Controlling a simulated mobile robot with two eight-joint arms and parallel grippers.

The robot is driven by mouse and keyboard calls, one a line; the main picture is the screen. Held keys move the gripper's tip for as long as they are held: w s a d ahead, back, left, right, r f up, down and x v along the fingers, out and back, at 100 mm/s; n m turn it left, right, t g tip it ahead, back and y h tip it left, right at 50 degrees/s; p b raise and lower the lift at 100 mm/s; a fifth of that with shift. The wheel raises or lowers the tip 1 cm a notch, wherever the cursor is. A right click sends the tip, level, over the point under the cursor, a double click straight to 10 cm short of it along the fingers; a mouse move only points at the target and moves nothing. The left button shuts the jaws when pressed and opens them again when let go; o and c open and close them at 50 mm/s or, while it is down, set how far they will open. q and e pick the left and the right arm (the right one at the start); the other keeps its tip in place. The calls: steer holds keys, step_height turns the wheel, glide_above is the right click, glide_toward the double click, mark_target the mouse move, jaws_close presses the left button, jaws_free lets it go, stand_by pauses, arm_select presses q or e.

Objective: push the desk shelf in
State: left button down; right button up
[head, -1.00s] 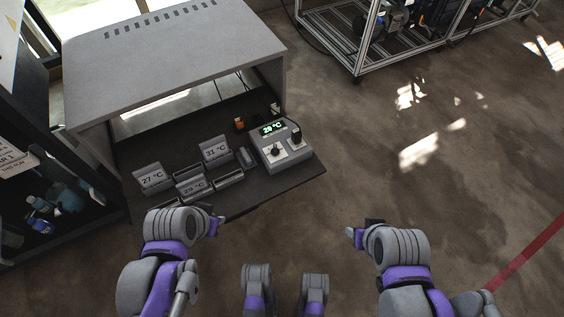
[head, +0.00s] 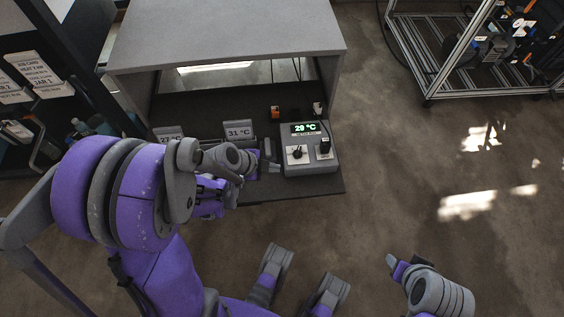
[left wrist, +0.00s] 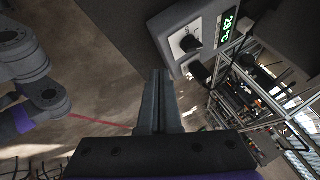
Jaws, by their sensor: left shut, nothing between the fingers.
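The desk shelf (head: 315,187) is a dark flat board sticking out from under the grey desk (head: 230,30). It carries a grey control box with a lit green display. My left gripper (head: 262,168) is at the shelf's front part, left of the box, partly hidden by its own wrist. In the left wrist view the left fingers (left wrist: 158,76) are shut with nothing between them and point at a dark slab, seemingly the shelf; contact cannot be told. My right gripper (head: 392,261) is low at the right, over the floor, away from the shelf; its jaws are unclear.
The control box (head: 308,157) has a knob and a switch. Temperature cards (head: 239,132) stand on the shelf's left part, some hidden by my left arm. A dark rack (head: 40,80) stands at the left, a metal frame cart (head: 480,85) at the back right. Floor right of the desk is clear.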

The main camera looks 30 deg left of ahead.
arm_select(q)
steer(key=w+f+b, duration=0.1)
steer(key=w+f, duration=0.1)
steer(key=w+d+f+b, duration=0.1)
steer(key=w+f, duration=0.1)
steer(key=w+d+f, duration=0.1)
steer(key=w+f, duration=0.1)
steer(key=w, duration=0.1)
steer(key=shift+w+f+b, duration=0.1)
steer(key=shift+f+b, duration=0.2)
steer(key=shift+b, duration=0.1)
steer(key=shift+w, duration=0.45)
arm_select(e)
steer(key=f, duration=0.4)
steer(key=shift+w, duration=0.25)
arm_select(q)
steer(key=w+a+p, duration=0.1)
steer(key=w+a, duration=0.7)
steer(key=w, duration=0.3)
steer(key=w+a, duration=0.8)
steer(key=w, duration=0.4)
steer(key=shift+w+p, duration=0.25)
steer(key=shift+p, duration=0.1)
arm_select(e)
step_height(320, 180, up, 2)
steer(key=shift+s+r, duration=0.1)
steer(key=shift+s, duration=0.05)
arm_select(q)
steer(key=shift+d, duration=0.1)
